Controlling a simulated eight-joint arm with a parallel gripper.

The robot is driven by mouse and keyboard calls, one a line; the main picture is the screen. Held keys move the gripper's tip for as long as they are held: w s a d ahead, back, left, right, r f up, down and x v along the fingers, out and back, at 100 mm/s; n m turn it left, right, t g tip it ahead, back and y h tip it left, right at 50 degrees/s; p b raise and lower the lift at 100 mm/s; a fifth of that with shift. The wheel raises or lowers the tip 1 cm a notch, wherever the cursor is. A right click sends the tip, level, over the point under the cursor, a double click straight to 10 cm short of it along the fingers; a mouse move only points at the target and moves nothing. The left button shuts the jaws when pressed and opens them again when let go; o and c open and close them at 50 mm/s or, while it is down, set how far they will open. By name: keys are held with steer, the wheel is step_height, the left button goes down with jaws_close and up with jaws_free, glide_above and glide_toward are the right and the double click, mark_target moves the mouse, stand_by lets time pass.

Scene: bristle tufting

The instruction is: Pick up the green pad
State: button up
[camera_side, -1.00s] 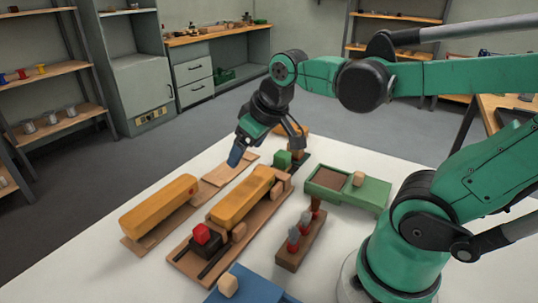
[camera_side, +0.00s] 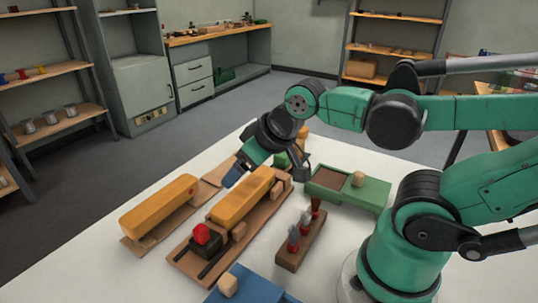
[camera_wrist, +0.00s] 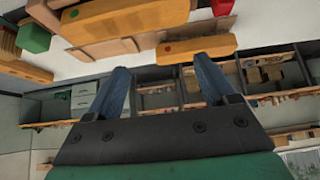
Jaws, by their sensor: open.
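The green pad (camera_side: 281,160) is a small green block at the far end of the middle wooden board, partly hidden behind my gripper in the side view. In the wrist view the green pad (camera_wrist: 33,37) is at the upper left, beside a yellow block. My gripper (camera_side: 240,174) hangs above the far end of the middle yellow block, tilted down to the left. In the wrist view its blue fingers (camera_wrist: 163,82) are spread apart with nothing between them. The pad is outside the fingers, off to their left there.
Long yellow blocks (camera_side: 241,196) (camera_side: 160,207) lie on wooden boards. A red knob on a dark block (camera_side: 204,236) is at the near end. A green tray (camera_side: 367,193), a brown tool holder (camera_side: 288,258) and a blue box (camera_side: 250,283) stand nearby.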

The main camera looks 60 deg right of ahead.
steer(key=shift+o, duration=0.5)
